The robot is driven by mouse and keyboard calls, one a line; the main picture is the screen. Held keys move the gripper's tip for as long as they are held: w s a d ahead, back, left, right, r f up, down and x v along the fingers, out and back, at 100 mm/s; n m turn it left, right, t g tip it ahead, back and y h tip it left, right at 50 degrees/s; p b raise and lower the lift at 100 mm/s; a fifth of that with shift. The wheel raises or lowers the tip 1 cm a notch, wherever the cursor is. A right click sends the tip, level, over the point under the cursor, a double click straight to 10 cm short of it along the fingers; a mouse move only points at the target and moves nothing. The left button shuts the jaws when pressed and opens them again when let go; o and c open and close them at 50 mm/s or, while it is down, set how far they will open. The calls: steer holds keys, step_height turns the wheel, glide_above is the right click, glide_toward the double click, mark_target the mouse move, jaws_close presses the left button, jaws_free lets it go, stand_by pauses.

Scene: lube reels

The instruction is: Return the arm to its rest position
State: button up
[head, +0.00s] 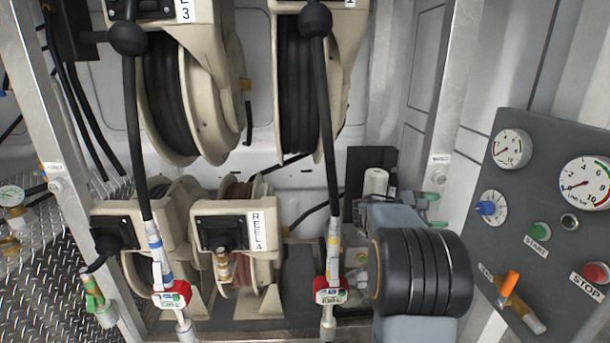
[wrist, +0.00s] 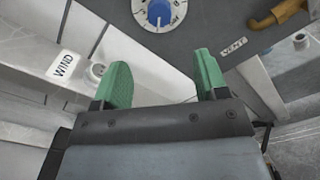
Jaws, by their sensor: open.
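My gripper (wrist: 162,82) shows in the wrist view with its two green fingers spread apart and nothing between them. Beyond the fingers are a blue knob (wrist: 158,13) on a white dial and the grey control panel (wrist: 205,28). In the head view my arm comes up at the lower right, in front of the reel cabinet and left of the control panel (head: 552,240). The gripper (head: 436,210) points away there, partly hidden behind my own dark wrist link, with small green finger parts showing at its right side.
Large hose reels (head: 215,95) hang above, with smaller reels (head: 240,195) below. Hoses with red-collared nozzles (head: 331,292) hang left of my arm. The panel carries gauges (head: 585,183), a red stop button (head: 596,273) and an orange-handled valve (head: 510,284). A metal post (head: 440,120) stands behind my gripper.

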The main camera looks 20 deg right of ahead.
steer(key=s+a+f+m+t+y+p, duration=0.2)
steer(key=s+a+f+m+y, duration=0.2)
steer(key=a+f+y, duration=0.55)
steer(key=s+a+r+m+t+y+p, duration=0.1)
steer(key=s+a+r+t+y+p, duration=0.1)
steer(key=a, duration=0.7)
steer(key=s+a+r+m+t+y+p, duration=0.1)
steer(key=a+r+t+y+p, duration=0.1)
steer(key=a, duration=0.7)
steer(key=s+a+r+t+y+p, duration=0.2)
steer(key=a+t+y+p, duration=0.1)
steer(key=a, duration=0.6)
steer(key=shift+s+a+r+m+y+p, duration=0.2)
steer(key=shift+s+r+m+y+p, duration=0.2)
steer(key=shift+p, duration=0.35)
